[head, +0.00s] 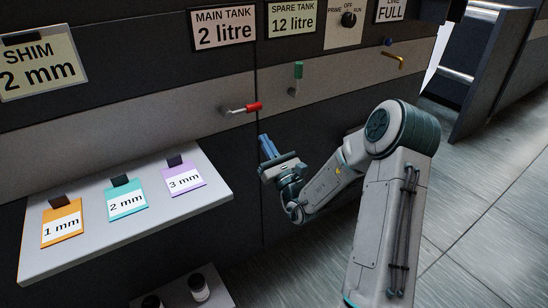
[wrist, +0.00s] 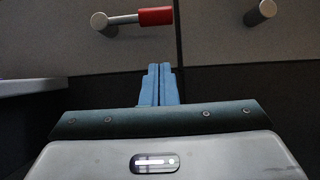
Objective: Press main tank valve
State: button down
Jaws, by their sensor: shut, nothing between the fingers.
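The main tank valve (head: 245,107) is a red-handled lever on a metal stem, lying sideways on the panel under the sign "MAIN TANK 2 litre" (head: 223,27). In the wrist view the valve's red handle (wrist: 155,16) is at the top, pointing right. My gripper (head: 265,140) has blue fingers pressed together and holds nothing. In the head view it is below and slightly right of the red handle, apart from it. In the wrist view the closed fingertips (wrist: 160,68) are below the handle with a visible gap.
A green-handled valve (head: 298,72) stands upright under the "SPARE TANK 12 litre" sign (head: 291,19). A brass lever (head: 394,56) is further right. A white shelf (head: 130,245) with orange, teal and purple tagged shims juts out at left. Bottles stand on a lower ledge. Open floor lies at right.

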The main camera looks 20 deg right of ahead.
jog(key=w+a+r, duration=0.1)
jog(key=w+r, duration=0.2)
jog(key=r, duration=0.2)
jog(key=shift+w+r+b, duration=0.15)
jog(key=shift+b, duration=0.15)
